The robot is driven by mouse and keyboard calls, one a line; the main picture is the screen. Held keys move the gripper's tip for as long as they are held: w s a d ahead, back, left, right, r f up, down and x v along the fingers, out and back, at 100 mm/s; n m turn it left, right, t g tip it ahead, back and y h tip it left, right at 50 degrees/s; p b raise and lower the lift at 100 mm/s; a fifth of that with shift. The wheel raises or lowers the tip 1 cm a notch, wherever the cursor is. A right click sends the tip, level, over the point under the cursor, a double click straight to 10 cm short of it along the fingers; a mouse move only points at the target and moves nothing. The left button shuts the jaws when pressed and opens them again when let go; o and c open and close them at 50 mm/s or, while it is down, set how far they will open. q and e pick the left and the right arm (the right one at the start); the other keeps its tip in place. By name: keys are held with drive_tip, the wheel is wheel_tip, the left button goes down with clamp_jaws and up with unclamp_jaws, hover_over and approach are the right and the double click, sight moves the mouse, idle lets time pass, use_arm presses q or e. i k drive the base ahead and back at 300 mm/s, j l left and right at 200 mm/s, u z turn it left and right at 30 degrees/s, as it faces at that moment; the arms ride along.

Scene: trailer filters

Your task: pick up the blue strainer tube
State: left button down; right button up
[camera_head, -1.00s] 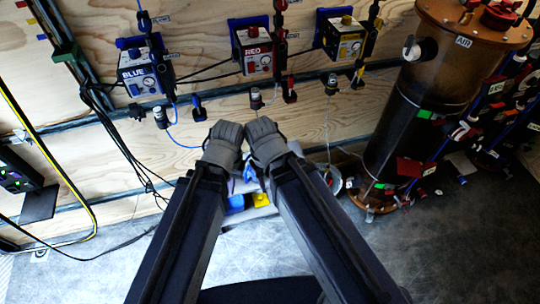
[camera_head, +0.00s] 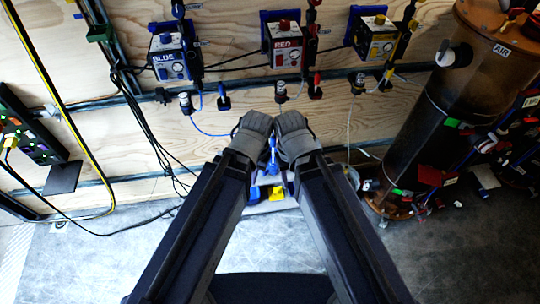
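A small dark cylinder with a pale band (camera_head: 186,103) hangs below the box labelled BLUE (camera_head: 170,58) on the wooden wall. A thin blue tube (camera_head: 208,132) curves from it toward my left gripper; I cannot tell which part is the strainer. My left gripper (camera_head: 255,122) and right gripper (camera_head: 291,121) are side by side in front of the wall, to the right of that cylinder and apart from it. Their fingers are hidden, so their opening does not show. Blue parts (camera_head: 272,157) show between my forearms, partly hidden.
Boxes labelled RED (camera_head: 284,48) and yellow (camera_head: 377,40) hang further right, with similar small cylinders below. A large brown AIR tank (camera_head: 435,125) stands at right. A yellow item (camera_head: 276,194) lies low between my arms. Black cables (camera_head: 150,135) hang at left.

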sight(272, 140)
drive_tip(key=u, duration=0.5)
drive_tip(key=z, duration=0.5)
drive_tip(key=i+l+u, duration=0.1)
drive_tip(key=l+u, duration=0.7)
drive_tip(key=k+l+u, duration=0.15)
drive_tip(key=l+u, duration=0.2)
drive_tip(key=k+l+u, duration=0.1)
drive_tip(key=l+u, duration=0.25)
